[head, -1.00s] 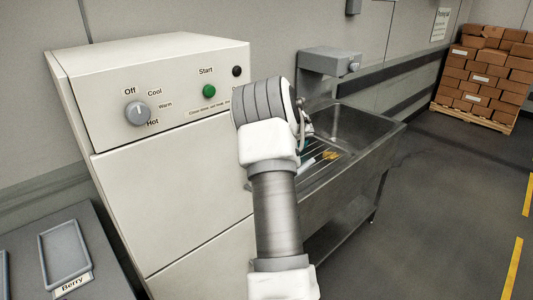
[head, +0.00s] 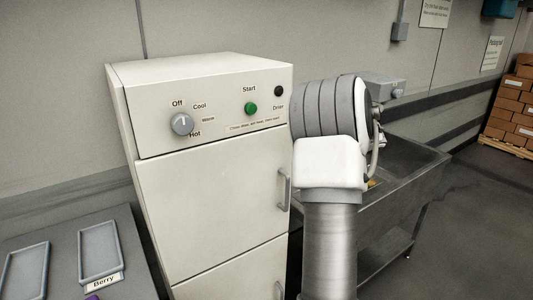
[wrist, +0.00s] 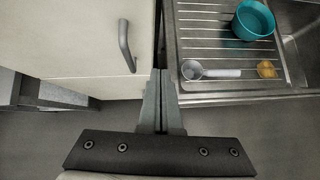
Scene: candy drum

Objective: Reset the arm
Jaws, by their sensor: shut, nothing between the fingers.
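My arm rises in the head view in front of the sink, right of the white dryer (head: 205,215). The arm's own links hide my gripper there. In the wrist view my gripper (wrist: 161,75) is shut and empty, its fingertips together. It hangs over the gap between the dryer's cabinet (wrist: 60,45) and the metal sink unit (wrist: 225,98). The dryer has a grey knob (head: 181,124), its pointer near the top, and a green Start button (head: 251,108). A curved door handle (wrist: 126,46) is left of the fingers and apart from them.
The sink's drainer holds a teal cup (wrist: 254,20), a white-handled scoop or strainer (wrist: 205,71) and a small yellow-orange item (wrist: 267,69). Grey trays (head: 99,253), one labelled Berry, lie on a counter at left. Stacked boxes (head: 513,107) stand far right. Floor at right is clear.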

